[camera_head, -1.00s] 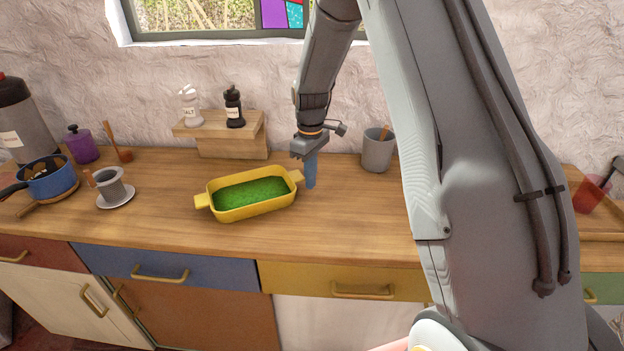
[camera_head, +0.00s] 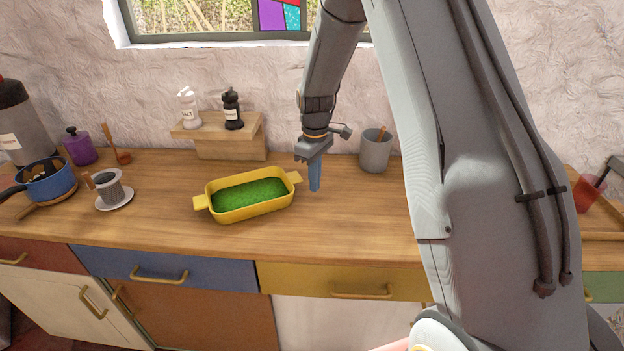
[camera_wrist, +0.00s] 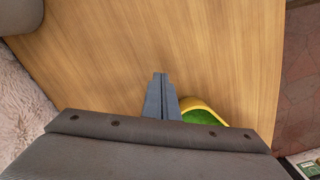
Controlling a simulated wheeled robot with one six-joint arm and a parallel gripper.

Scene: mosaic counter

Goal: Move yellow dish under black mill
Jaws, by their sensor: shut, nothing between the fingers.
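The yellow dish (camera_head: 252,212), a rectangular pan with two handles and green contents, sits on the wooden counter left of my gripper. Part of its rim also shows in the wrist view (camera_wrist: 207,107), at the lower right beside the fingers. The black mill (camera_head: 232,108) stands upright on a small wooden shelf (camera_head: 217,134) behind the dish, next to a white mill. My gripper (camera_head: 315,188) is shut and empty, pointing down just right of the dish's right handle. Its blue fingers (camera_wrist: 160,80) are together in the wrist view. I cannot tell whether they touch the counter.
A grey cup (camera_head: 376,152) stands right of my gripper near the wall. At the left are a white cup on a saucer (camera_head: 116,200), a blue pot (camera_head: 48,182) and a purple jar (camera_head: 80,147). The counter between saucer and dish is clear.

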